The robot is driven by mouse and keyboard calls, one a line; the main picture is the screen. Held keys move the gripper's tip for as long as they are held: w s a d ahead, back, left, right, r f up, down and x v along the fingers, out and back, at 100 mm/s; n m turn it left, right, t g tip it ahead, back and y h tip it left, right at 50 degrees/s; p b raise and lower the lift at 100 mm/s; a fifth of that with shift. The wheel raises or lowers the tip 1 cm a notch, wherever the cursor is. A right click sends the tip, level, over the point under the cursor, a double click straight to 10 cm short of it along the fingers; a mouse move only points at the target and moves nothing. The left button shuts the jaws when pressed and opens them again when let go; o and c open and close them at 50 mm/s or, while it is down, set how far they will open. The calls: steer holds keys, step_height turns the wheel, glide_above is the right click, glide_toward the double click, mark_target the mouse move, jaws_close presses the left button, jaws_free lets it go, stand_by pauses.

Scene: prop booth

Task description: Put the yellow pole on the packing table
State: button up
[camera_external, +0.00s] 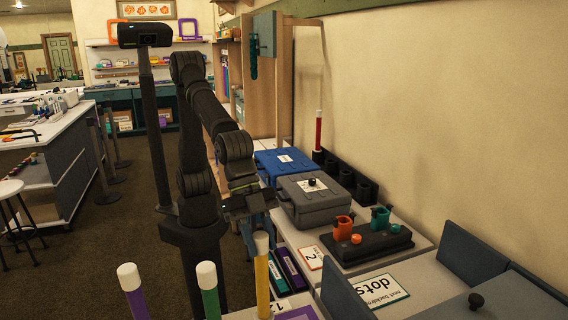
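The yellow pole (263,281) has a white cap and stands upright at the bottom centre; its lower end is cut off by the frame edge. My gripper (247,207) hangs at the end of my arm, above and a little left of the yellow pole's cap in the picture, apart from it. Its fingers are dark and small, so I cannot make out their opening. I cannot tell which surface is the packing table; a light worktop (416,274) runs along the right wall and a white-topped counter (52,126) stands at left.
A purple pole (138,300) and a green pole (210,302) stand left of the yellow one. A red pole (318,132) stands farther back. Blue (275,162) and grey (325,203) cases, a dark tray (366,246) with orange and teal pieces, and signs crowd the right.

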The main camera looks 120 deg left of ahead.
steer(key=o, duration=0.4)
steer(key=shift+r, duration=0.1)
steer(key=shift+s+r, duration=0.15)
steer(key=shift+r, duration=0.15)
steer(key=v, duration=1.1)
steer(key=shift+s+a+r, duration=0.1)
steer(key=shift+a, duration=0.05)
